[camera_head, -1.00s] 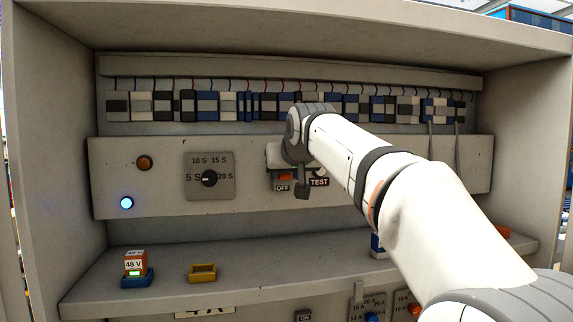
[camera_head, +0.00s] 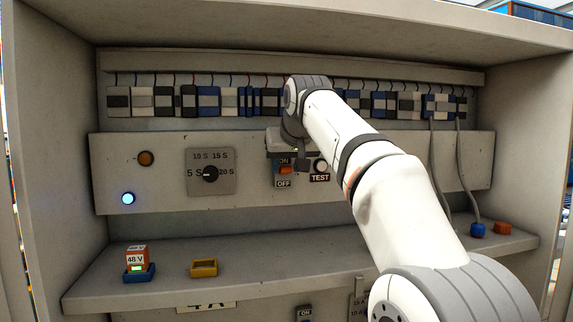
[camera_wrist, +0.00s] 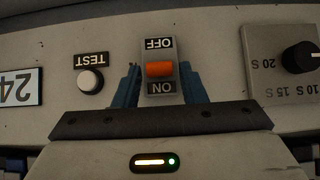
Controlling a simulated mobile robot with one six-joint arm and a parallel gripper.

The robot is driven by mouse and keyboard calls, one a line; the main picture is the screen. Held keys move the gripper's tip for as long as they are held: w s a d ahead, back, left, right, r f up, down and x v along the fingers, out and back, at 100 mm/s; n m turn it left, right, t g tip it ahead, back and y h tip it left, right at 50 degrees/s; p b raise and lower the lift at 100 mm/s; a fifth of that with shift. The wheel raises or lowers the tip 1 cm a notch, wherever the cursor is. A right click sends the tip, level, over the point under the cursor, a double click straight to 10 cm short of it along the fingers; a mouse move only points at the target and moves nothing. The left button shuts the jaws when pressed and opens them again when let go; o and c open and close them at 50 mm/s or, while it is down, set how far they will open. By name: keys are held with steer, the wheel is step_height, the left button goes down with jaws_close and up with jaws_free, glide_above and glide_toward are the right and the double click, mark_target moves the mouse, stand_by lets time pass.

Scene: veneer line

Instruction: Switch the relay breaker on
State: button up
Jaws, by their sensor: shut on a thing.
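The relay breaker (camera_head: 285,170) is an orange toggle on the grey front panel, with ON above it and OFF below. It also shows upside down in the wrist view (camera_wrist: 159,69), where the toggle sits nearer the ON label than the OFF label. My gripper (camera_wrist: 159,78) has its blue fingers on either side of the breaker, shut on it. In the head view my gripper (camera_head: 288,153) is just above the toggle, and its fingers are partly hidden by my wrist.
Right of the breaker is a TEST button (camera_head: 320,166); left is a rotary time dial (camera_head: 210,174). A blue lamp (camera_head: 128,198) is lit; an amber lamp (camera_head: 146,158) looks dark. The shelf holds a 48 V block (camera_head: 136,256), a yellow socket (camera_head: 203,267) and a blue plug (camera_head: 478,230).

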steer(key=o, duration=1)
steer(key=shift+r, duration=0.1)
steer(key=v, duration=0.7)
steer(key=shift+s+r+b, duration=0.2)
steer(key=shift+s+b, duration=0.1)
steer(key=s+d+f+m+g+h+b, duration=0.15)
steer(key=s+d+f, duration=0.25)
steer(key=f, duration=0.4)
steer(key=s+d+f+g+b, duration=0.1)
steer(key=s+d+f+b, duration=0.15)
steer(key=f, duration=0.55)
steer(key=s+d+f+g+h+b, duration=0.1)
steer(key=s+d+f, duration=0.3)
steer(key=f, duration=0.4)
steer(key=s+d+f+b, duration=0.1)
steer(key=s+d+f, duration=0.1)
steer(key=s+f, duration=0.4)
steer(key=s+d+f+m+g+b, duration=0.1)
steer(key=s+d+f, duration=0.1)
steer(key=s+f, duration=0.4)
steer(key=s+d+f+g+b, duration=0.1)
steer(key=s+f, duration=0.6)
steer(key=f, duration=0.7)
steer(key=shift+d+f+m+g, duration=0.25)
steer(key=shift+d+m, duration=0.1)
steer(key=shift+d, duration=0.45)
